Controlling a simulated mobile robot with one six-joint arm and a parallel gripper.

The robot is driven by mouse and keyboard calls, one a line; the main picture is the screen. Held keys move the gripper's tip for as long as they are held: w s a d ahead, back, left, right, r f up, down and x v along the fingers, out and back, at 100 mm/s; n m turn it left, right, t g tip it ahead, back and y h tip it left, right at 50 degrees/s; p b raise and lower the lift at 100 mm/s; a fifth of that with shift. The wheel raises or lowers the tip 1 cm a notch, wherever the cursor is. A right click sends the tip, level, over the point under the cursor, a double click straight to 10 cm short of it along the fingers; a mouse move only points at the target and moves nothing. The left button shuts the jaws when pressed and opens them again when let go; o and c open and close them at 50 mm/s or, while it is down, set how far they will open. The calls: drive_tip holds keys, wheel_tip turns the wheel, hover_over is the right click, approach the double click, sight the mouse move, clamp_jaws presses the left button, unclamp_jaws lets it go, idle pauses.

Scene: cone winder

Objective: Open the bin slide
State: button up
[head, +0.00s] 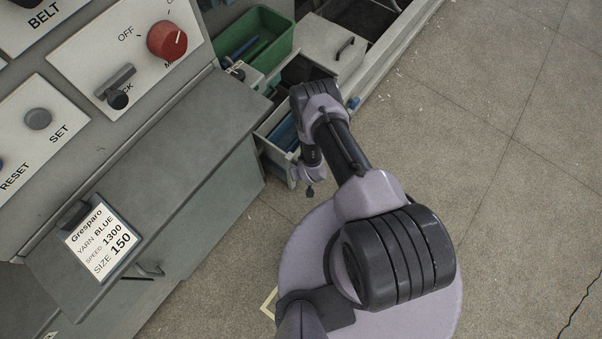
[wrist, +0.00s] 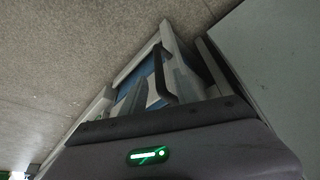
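A pale-rimmed bin (head: 272,124) with blue contents stands out from the side of the machine, below the green tray. I cannot tell for sure which part is the bin slide. My gripper (head: 310,190) hangs at the bin's front end in the head view, small and partly hidden by my arm. In the wrist view the bin's pale rim (wrist: 128,43) and blue inside lie ahead. A black bar-like handle (wrist: 160,76) crosses in front of them.
A green tray (head: 284,40) stands above the bin. A grey box with a black handle (head: 345,47) sits beside it. The control panel with a red knob (head: 167,41) and a grey ledge (head: 165,150) fill the left. The floor (head: 500,150) on the right is clear.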

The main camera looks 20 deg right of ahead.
drive_tip(key=b+x, duration=0.1)
drive_tip(key=x, duration=0.3)
drive_tip(key=shift+b, duration=0.3)
drive_tip(key=shift+c, duration=0.3)
clamp_jaws()
idle(0.9)
